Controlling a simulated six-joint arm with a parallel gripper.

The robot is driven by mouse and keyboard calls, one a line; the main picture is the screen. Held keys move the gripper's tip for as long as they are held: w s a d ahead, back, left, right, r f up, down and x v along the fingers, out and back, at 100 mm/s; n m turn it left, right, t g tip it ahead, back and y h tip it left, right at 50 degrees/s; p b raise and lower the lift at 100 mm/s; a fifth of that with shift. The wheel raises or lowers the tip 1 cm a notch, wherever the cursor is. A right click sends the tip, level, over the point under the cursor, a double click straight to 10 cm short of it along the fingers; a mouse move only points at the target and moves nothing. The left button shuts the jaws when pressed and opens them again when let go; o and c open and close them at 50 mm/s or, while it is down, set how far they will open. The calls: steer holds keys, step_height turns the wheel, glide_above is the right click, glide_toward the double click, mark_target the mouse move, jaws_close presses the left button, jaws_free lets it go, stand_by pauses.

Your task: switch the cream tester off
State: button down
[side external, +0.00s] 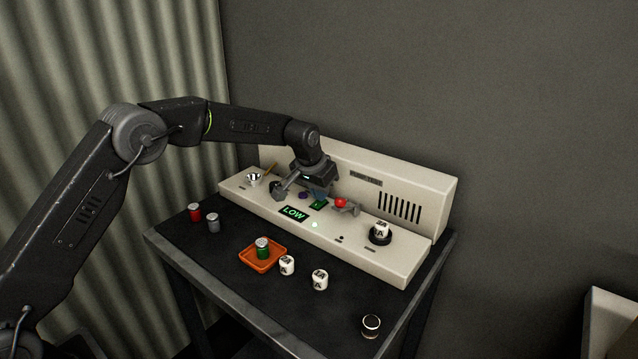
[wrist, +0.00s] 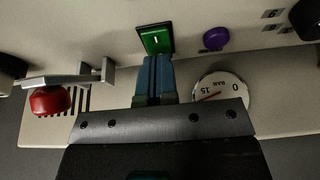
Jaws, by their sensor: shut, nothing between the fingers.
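The cream tester (side external: 399,258) is a long console on the dark table. Its rocker switch is lit green with a white mark in the wrist view (wrist: 157,40), and the switch also shows in the side view (side external: 318,204). My gripper (wrist: 157,60) is shut and empty, its blue fingertips at the near edge of the switch; I cannot tell whether they touch it. In the side view my gripper (side external: 320,193) is over the middle of the console.
A red-knobbed lever (wrist: 50,100) and a purple button (wrist: 215,38) flank the switch. A gauge (wrist: 220,90) is close to my fingers. Lettered white canisters (side external: 287,266) stand in front. A red canister (side external: 195,212) stands left.

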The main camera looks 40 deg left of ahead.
steer(key=shift+x, duration=0.75)
steer(key=shift+s, duration=0.85)
steer(key=shift+r, duration=0.55)
steer(key=w+v, duration=0.1)
steer(key=v, duration=1.2)
steer(key=shift+r, duration=0.5)
